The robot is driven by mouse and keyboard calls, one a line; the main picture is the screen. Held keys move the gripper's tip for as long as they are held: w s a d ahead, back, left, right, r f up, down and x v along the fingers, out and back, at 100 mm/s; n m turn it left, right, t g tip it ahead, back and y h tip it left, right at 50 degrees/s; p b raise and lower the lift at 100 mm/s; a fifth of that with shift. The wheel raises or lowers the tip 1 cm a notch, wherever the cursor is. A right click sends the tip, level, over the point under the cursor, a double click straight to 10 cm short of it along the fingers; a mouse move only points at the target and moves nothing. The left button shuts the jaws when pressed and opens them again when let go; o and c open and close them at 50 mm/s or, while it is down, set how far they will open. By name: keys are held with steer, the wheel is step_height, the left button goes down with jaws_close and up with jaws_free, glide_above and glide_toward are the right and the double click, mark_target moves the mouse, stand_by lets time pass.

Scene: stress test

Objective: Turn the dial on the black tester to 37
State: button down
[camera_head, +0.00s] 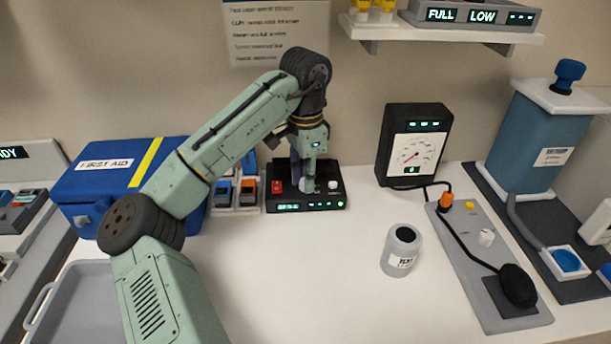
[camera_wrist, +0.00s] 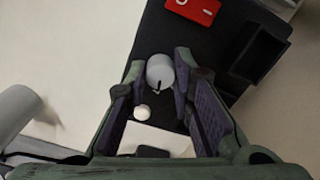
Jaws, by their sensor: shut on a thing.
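The black tester (camera_head: 313,204) lies flat on the table against the wall, with a red rocker switch (camera_head: 277,187) at its left, a white knob (camera_head: 333,185) at its right and a lit display along its front, too small to read. My gripper (camera_head: 308,186) points down over the middle of the tester. In the wrist view my gripper (camera_wrist: 158,78) has its fingers either side of the round light-grey dial (camera_wrist: 160,70) and is shut on it. The dial has a dark pointer mark facing the lower side. The scale is not readable.
A blue first aid case (camera_head: 105,185) and small boxes (camera_head: 236,190) stand left of the tester. A gauge unit (camera_head: 408,113) stands to the right. The table's front middle is clear.

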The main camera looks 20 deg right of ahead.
steer(key=c, duration=1.4)
jaws_free()
steer(key=shift+o, duration=0.2)
step_height(320, 180, up, 12)
steer(key=shift+s, duration=0.1)
